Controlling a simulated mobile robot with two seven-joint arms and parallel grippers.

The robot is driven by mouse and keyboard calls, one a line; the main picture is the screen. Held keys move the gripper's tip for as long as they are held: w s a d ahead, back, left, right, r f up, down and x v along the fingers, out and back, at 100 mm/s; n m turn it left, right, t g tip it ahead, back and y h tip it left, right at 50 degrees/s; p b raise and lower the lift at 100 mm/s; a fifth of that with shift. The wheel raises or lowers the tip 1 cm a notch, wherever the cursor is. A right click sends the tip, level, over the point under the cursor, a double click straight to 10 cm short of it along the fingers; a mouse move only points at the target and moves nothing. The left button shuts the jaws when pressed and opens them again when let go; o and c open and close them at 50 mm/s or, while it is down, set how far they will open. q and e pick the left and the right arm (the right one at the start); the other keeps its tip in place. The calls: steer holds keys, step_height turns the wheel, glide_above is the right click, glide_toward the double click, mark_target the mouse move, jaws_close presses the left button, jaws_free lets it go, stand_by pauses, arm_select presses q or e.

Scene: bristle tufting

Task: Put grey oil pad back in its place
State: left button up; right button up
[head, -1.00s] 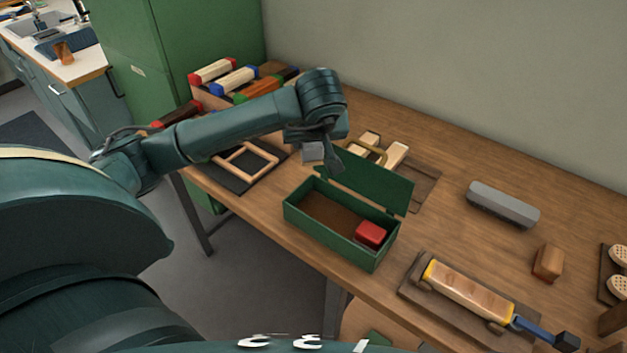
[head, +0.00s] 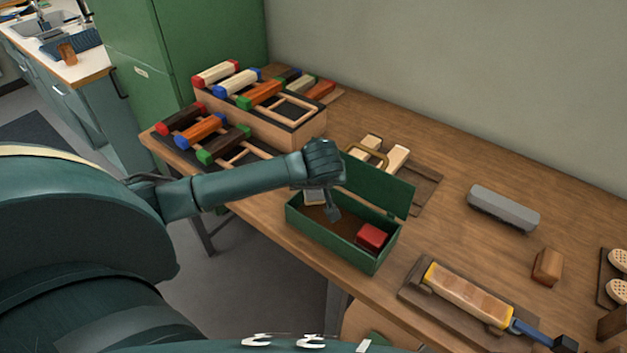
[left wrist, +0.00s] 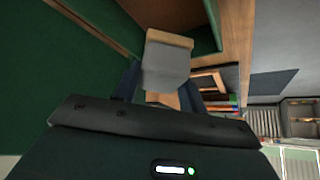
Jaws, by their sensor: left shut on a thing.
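My left gripper (head: 325,202) is shut on the grey oil pad (head: 314,197). It holds the pad over the left part of the open green box (head: 330,245). The left wrist view shows the pad (left wrist: 166,65) as a grey block with a light wooden strip, between the fingers of my left gripper (left wrist: 160,92). I cannot tell whether the pad touches the box floor. A red block (head: 372,236) lies in the box's right end. The green lid (head: 380,190) stands open at the back. My right gripper is not in view.
A stepped rack (head: 262,125) with several coloured-end blocks stands at the left. Wooden pieces (head: 395,158) lie on a board behind the lid. A grey long block (head: 503,208), a brown block (head: 547,266) and a blue-handled tool (head: 470,293) lie to the right on the bench.

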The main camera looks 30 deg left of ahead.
arm_select(q)
steer(key=shift+f+b, duration=0.4)
steer(key=shift+f, duration=0.05)
steer(key=o, duration=0.9)
steer(key=shift+o, duration=0.2)
